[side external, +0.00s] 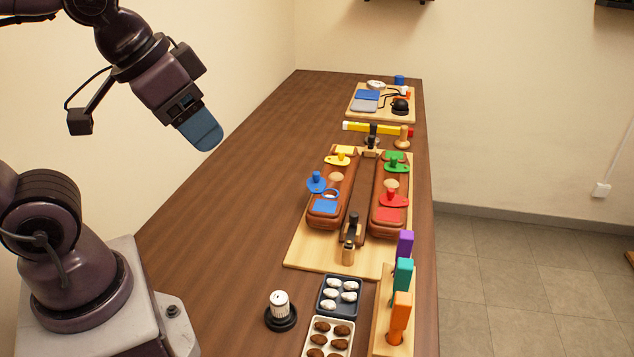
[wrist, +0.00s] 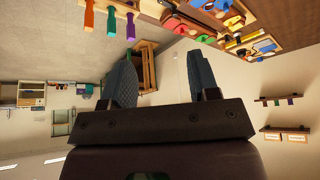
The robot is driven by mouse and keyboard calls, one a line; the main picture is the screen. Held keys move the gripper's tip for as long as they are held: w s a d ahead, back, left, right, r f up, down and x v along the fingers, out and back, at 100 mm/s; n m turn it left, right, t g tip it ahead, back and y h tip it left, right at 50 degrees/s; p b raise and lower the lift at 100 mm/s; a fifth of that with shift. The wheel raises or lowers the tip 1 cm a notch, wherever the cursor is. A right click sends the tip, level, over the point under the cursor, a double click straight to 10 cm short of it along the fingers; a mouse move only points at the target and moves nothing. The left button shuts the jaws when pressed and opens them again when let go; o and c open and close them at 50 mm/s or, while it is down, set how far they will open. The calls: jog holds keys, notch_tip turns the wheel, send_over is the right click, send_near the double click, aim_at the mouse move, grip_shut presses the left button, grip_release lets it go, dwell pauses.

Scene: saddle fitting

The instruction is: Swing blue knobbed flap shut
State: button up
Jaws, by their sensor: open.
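The blue knobbed flap (side external: 316,184) sits at the left edge of the left brown saddle piece (side external: 342,194) in the side view. It sticks out to the left, beside a blue-rimmed opening (side external: 331,193). My gripper (side external: 205,138) is up in the air, well left of the board and apart from everything. In the wrist view my gripper (wrist: 163,75) has its two blue fingers spread, with nothing between them.
Yellow (side external: 338,159), green (side external: 396,165) and red (side external: 393,200) knobbed flaps share the wooden board (side external: 312,255). Upright clamps (side external: 350,230) stand between the saddle pieces. Trays (side external: 339,295), a white-topped knob (side external: 280,307) and coloured handles (side external: 402,290) stand nearer. The table's left side is clear.

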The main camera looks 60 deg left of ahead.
jog(key=shift+c, duration=1)
jog(key=n+g, duration=0.6)
jog(key=n, duration=1.5)
send_near(316, 172)
notch_tip(316, 172, down, 10)
jog(key=shift+s+f, duration=0.1)
jog(key=shift+s, duration=0.05)
jog(key=shift+d, duration=0.1)
